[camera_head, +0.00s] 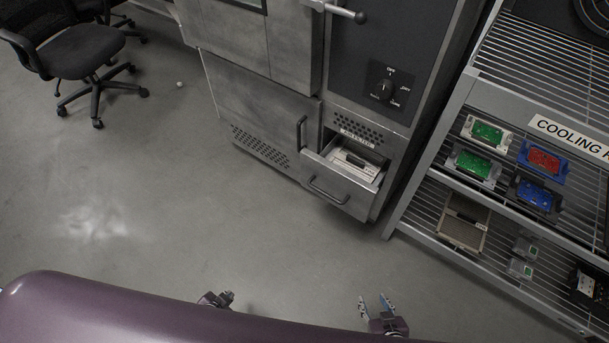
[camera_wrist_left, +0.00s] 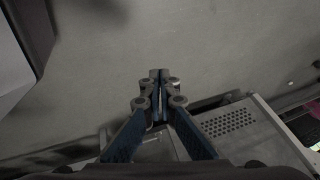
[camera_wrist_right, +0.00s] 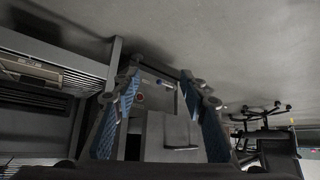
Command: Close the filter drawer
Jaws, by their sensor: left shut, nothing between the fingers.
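The filter drawer (camera_head: 340,182) is pulled open at the bottom of the grey oven cabinet, below a vent and a label. A pale filter box (camera_head: 357,164) lies inside it, and a dark bar handle (camera_head: 327,194) is on its front. My left gripper (camera_head: 230,295) is at the bottom of the head view, well short of the drawer. It is shut and empty in the left wrist view (camera_wrist_left: 159,75). My right gripper (camera_head: 375,302) is open and empty, below the drawer in the head view and apart from it. Its spread fingers show in the right wrist view (camera_wrist_right: 163,80).
A cooling rack (camera_head: 420,190) with green, red and blue parts stands right of the cabinet. A cabinet door with a vertical handle (camera_head: 301,133) is left of the drawer. Black office chairs (camera_head: 85,60) stand at the upper left. The floor (camera_head: 200,220) before the drawer is clear.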

